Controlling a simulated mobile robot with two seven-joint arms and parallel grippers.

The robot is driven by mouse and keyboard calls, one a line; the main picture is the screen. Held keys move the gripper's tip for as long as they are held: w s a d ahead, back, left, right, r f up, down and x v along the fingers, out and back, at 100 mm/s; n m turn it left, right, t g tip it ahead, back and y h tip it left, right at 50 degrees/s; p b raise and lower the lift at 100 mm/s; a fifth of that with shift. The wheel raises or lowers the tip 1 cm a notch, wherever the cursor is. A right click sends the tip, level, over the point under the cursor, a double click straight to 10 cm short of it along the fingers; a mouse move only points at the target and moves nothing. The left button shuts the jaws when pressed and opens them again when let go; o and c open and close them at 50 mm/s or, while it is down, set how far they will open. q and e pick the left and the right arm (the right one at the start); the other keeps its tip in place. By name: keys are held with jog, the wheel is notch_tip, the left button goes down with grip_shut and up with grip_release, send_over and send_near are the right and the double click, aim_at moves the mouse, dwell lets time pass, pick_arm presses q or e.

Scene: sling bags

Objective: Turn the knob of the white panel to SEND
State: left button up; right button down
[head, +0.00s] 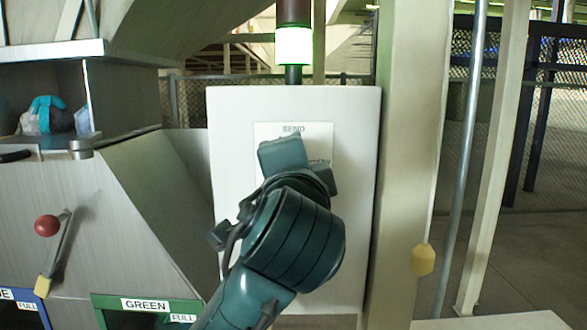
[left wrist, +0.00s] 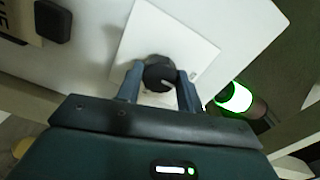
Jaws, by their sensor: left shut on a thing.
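The white panel (head: 230,130) stands upright in the middle of the head view. A lighter square plate (head: 265,132) is on its face, with small blurred lettering at the plate's top edge. In the left wrist view the dark round knob (left wrist: 158,74) sits on the white plate (left wrist: 185,40). My left gripper (left wrist: 160,86) has one finger on each side of the knob and is shut on it. In the head view my left gripper (head: 290,160) covers the knob, so its pointing direction is hidden there. My right gripper is not in view.
A lamp post with a green-lit band (head: 293,45) rises above the panel. A beige pillar (head: 412,130) stands close on the right. On the left are a sloped metal housing, a red-balled lever (head: 47,226) and a green-framed bin labelled GREEN (head: 145,304).

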pick_arm(q)
jog(key=o, duration=1)
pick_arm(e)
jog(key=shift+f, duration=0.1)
pick_arm(q)
jog(key=s+b, duration=0.1)
jog(key=s, duration=1.2)
jog(key=shift+b, duration=0.3)
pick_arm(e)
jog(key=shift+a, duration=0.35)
pick_arm(q)
jog(key=shift+s, duration=0.1)
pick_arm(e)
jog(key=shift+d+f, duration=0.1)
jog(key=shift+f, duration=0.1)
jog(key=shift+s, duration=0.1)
